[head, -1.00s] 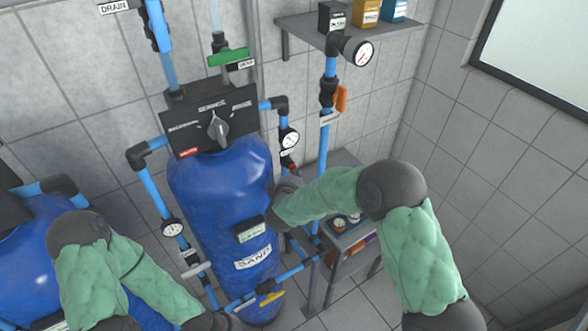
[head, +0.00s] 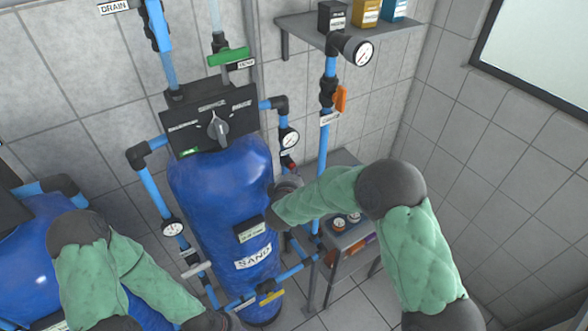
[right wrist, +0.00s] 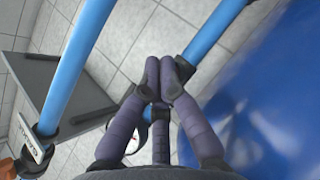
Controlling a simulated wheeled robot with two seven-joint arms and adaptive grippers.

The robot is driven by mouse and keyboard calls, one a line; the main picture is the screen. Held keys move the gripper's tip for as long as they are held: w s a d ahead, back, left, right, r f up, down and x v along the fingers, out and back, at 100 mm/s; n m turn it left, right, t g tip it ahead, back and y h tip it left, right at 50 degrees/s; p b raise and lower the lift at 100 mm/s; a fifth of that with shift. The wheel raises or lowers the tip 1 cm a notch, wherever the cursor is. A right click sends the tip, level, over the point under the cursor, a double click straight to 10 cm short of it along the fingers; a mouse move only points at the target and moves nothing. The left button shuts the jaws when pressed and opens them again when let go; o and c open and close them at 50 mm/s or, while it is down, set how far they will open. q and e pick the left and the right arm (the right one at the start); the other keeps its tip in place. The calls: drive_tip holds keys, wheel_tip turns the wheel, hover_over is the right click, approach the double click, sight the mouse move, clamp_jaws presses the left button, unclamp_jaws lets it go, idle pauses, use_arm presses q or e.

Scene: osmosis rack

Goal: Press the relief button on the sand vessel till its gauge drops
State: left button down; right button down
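The sand vessel (head: 212,185) is a tall blue tank labelled SAND in the head view. A round white gauge (head: 289,139) sits on the pipe at its upper right. Just below the gauge is a small red part (head: 291,166), which looks like the relief button. My right gripper (head: 289,184) is just below the red part, beside the tank; whether it touches is not clear. In the right wrist view its purple fingers (right wrist: 162,78) are together at the tips, with nothing seen between them. The gauge's needle is too small to read. My left gripper is out of view.
A black control box (head: 210,118) with a grey dial and a green light tops the tank. An orange-handled valve pipe (head: 328,130) stands right of it. A grey shelf unit (head: 350,235) stands behind my right arm. A second blue tank (head: 25,245) is at left.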

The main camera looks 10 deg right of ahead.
drive_tip(key=shift+s+d+p, duration=0.3)
drive_tip(key=shift+s, duration=0.5)
drive_tip(key=shift+s+d+p, duration=0.2)
drive_tip(key=shift+s+d, duration=0.1)
drive_tip(key=shift+s, duration=0.5)
drive_tip(key=shift+s+d+p, duration=0.15)
drive_tip(key=shift+s+d, duration=0.1)
drive_tip(key=shift+s, duration=0.55)
drive_tip(key=shift+s+d+p, duration=0.2)
drive_tip(key=shift+s+d, duration=0.1)
drive_tip(key=shift+s, duration=0.5)
